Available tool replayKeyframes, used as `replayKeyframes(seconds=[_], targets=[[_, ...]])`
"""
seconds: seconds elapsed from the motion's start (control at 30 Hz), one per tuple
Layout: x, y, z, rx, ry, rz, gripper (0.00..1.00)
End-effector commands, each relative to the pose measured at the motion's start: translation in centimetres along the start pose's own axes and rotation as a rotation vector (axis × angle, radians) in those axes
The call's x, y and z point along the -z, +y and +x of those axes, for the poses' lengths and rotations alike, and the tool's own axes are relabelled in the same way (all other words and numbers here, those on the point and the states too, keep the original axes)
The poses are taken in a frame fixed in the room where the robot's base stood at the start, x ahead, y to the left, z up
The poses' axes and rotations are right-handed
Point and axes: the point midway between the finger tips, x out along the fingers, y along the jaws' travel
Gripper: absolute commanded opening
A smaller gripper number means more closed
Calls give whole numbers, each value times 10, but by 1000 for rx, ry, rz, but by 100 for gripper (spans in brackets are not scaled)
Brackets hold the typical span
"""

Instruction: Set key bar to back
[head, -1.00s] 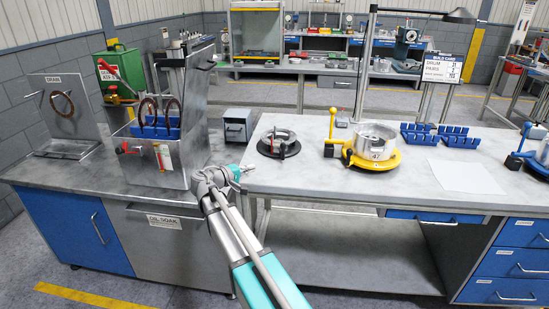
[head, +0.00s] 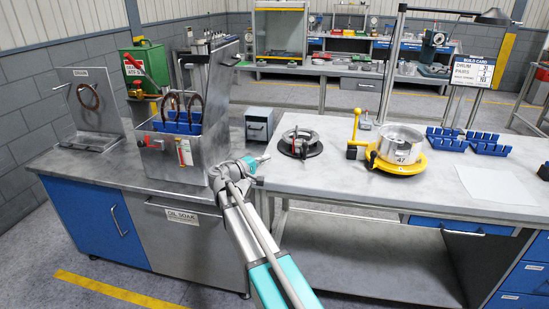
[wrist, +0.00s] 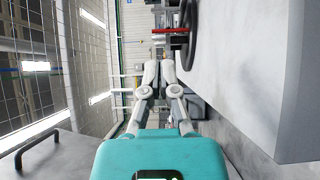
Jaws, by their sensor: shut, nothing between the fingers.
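My gripper (head: 262,159) is shut and empty, in the air near the left end of the grey bench. In the wrist view its two fingertips (wrist: 160,66) are close together. A black round fixture (head: 300,143) with a metal ring lies on the bench, beyond and right of my gripper. It also shows in the wrist view (wrist: 191,42), with a red bar (wrist: 171,30) at its edge. A yellow round fixture (head: 403,163) holds a metal drum marked 47 (head: 401,144), with an upright yellow lever (head: 355,126) at its left. I cannot tell which part is the key bar.
The oil soak tank (head: 172,152) holds brown rings at the left, beside a drain stand (head: 90,105). A small grey box (head: 259,124) stands behind my gripper. Blue racks (head: 488,144) and a white sheet (head: 492,184) lie at the right. The bench front is clear.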

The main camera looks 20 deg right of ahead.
Motion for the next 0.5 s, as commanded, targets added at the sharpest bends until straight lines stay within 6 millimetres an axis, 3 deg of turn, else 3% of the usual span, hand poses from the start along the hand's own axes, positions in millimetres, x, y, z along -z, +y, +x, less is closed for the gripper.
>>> replayKeyframes(seconds=[0.5], targets=[[0,0,69,0,-3,0,0]])
